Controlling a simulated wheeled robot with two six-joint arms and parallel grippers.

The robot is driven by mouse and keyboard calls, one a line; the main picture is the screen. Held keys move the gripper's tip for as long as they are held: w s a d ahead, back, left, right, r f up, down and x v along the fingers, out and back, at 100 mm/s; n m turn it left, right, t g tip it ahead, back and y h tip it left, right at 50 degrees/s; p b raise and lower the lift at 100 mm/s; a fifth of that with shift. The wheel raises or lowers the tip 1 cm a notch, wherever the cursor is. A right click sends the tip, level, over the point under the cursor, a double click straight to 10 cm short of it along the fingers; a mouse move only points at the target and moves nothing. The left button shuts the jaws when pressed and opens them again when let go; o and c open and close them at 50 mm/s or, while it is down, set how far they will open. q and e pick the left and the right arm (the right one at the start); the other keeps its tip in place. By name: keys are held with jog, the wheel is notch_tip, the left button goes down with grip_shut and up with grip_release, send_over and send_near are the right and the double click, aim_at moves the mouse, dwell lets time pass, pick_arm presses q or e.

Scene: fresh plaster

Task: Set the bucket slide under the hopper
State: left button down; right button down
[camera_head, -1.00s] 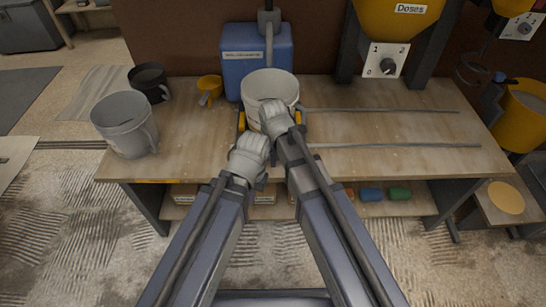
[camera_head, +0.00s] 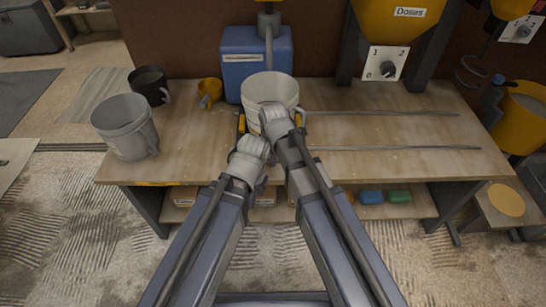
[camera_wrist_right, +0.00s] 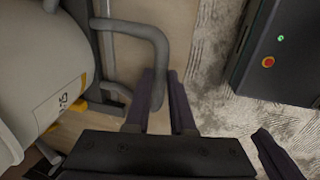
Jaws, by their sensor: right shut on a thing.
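The white bucket (camera_head: 272,88) stands upright at the left end of two thin rails (camera_head: 385,112). Yellow parts of the bucket slide (camera_head: 241,123) show on both sides of its base. The yellow hopper (camera_head: 400,22), marked "Doses", hangs over the table to the right, apart from the bucket. My right gripper (camera_wrist_right: 162,92) is shut on a grey bar handle (camera_wrist_right: 152,50) at the bucket's near side. I cannot tell whether the handle belongs to bucket or slide. My left gripper (camera_head: 252,152) is near the table's front edge, left of the right one; its jaws are hidden.
A blue container (camera_head: 240,72) is behind the white bucket. The table between and around the rails is clear on the right.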

jog(key=shift+d, duration=0.1)
dwell(0.7)
jog(key=d, duration=3.4)
jog(key=shift+d, duration=0.4)
jog(key=c, duration=0.8)
grip_release()
jog(key=shift+o, duration=0.2)
notch_tip(320, 180, up, 8)
jog(key=s+p, duration=0.1)
jog(key=p, duration=0.6)
jog(key=shift+s+f+p, duration=0.15)
jog(key=shift+s+p, duration=0.1)
jog(key=shift+p, duration=0.1)
